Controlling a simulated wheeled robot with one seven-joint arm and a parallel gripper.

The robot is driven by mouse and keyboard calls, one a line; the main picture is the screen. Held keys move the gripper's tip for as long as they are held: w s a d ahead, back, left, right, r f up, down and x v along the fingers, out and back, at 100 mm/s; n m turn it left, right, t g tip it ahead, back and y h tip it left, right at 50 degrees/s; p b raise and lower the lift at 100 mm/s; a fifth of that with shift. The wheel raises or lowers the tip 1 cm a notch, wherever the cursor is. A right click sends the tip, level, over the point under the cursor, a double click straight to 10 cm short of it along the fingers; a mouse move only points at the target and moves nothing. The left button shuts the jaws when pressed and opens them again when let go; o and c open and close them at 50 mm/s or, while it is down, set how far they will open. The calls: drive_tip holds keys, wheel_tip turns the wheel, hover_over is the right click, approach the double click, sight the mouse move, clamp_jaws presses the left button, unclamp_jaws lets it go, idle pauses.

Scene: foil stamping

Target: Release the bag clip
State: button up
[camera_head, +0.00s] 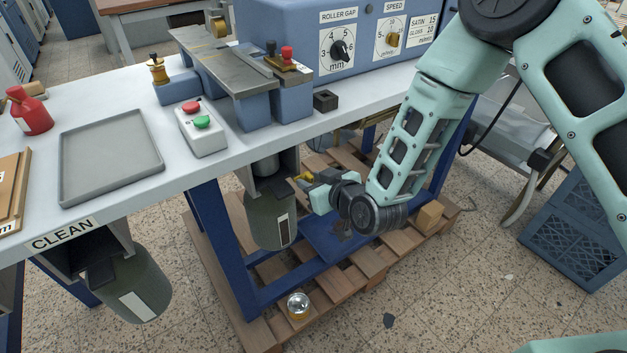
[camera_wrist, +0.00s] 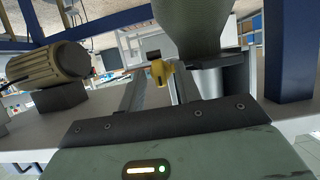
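A small yellow bag clip (camera_head: 304,177) sits at the neck of a grey-green bag (camera_head: 268,218) that hangs under the bench. My gripper (camera_head: 312,180) points left at the clip from the right side, level with the bag's neck. In the wrist view, my gripper (camera_wrist: 158,86) has its two fingers apart, and the yellow clip (camera_wrist: 160,70) shows between them or just beyond their tips. I cannot tell whether a finger touches it. The bag (camera_wrist: 192,22) appears above the clip in this view. The clip's far side is hidden.
A second bag (camera_head: 130,285) hangs at the left, below the CLEAN label. The bench (camera_head: 225,168) and its blue leg (camera_head: 222,245) are close to my arm. A blue crate (camera_head: 575,235) stands at right.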

drive_tip(key=shift+c, duration=0.3)
drive_tip(key=c, duration=0.7)
drive_tip(key=shift+o, duration=0.2)
drive_tip(key=shift+f, duration=0.1)
drive_tip(key=m+y+b, duration=0.2)
drive_tip(key=m, duration=0.1)
drive_tip(key=m+g+y+b, duration=0.1)
drive_tip(key=m+y+b, duration=0.1)
drive_tip(key=m, duration=0.1)
drive_tip(key=m+y+b, duration=0.1)
drive_tip(key=m+b, duration=0.1)
drive_tip(key=m, duration=0.2)
drive_tip(key=shift+w+d+f+g+y, duration=0.3)
drive_tip(key=shift+d+f+g+y, duration=0.1)
drive_tip(key=shift+m+t+y+b, duration=0.3)
drive_tip(key=shift+m+y+b, duration=0.5)
drive_tip(key=shift+m+b, duration=0.65)
drive_tip(key=shift+m, duration=0.35)
